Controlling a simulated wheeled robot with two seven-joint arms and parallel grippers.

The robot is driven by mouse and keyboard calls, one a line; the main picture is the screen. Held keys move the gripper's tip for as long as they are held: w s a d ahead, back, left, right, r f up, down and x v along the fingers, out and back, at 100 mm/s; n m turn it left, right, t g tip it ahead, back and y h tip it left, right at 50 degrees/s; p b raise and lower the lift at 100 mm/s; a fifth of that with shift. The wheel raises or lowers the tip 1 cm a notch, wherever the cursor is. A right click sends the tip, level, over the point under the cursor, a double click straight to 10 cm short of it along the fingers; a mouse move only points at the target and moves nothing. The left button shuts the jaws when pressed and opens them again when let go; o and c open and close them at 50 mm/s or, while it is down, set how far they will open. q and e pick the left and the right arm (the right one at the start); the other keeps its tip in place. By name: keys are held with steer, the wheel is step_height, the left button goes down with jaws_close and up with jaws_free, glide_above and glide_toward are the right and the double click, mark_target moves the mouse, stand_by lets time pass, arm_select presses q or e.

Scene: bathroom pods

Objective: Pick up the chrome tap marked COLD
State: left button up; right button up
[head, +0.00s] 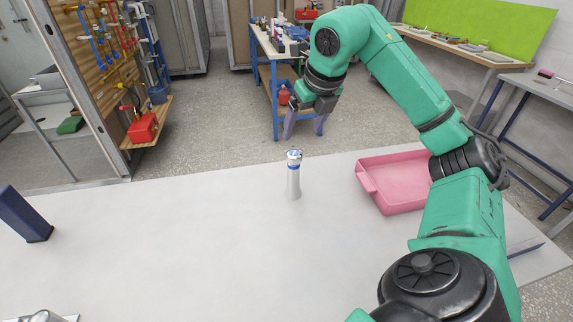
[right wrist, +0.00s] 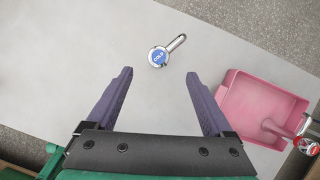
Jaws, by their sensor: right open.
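The chrome tap (head: 294,180) stands upright on the pale tabletop in the head view, with a blue-marked cap on top. In the right wrist view the tap (right wrist: 159,56) shows its round blue cap reading COLD, just beyond the fingertips and between their lines. My right gripper (head: 304,134) is open and empty, its purple fingers pointing down; in the head picture they show just above the tap. The open right gripper (right wrist: 160,73) also shows in its own wrist view, not touching the tap. My left gripper is out of view.
A pink tray (head: 371,191) sits on the table to the right, partly behind my right arm. In the wrist view, a red-capped item (right wrist: 305,141) shows at the tray's edge. A dark blue block (head: 25,215) stands at the left. The tabletop around the tap is clear.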

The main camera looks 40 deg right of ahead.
mark_target(293, 152)
steer(key=x, duration=0.4)
steer(key=shift+s+f+b, duration=0.25)
steer(key=shift+f+b, duration=0.1)
steer(key=x, duration=0.6)
steer(key=shift+w+a+f, duration=0.1)
steer(key=shift+w, duration=0.35)
steer(key=shift+w+f, duration=0.1)
steer(key=shift+f, duration=0.05)
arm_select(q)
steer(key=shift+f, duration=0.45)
arm_select(e)
jaws_close()
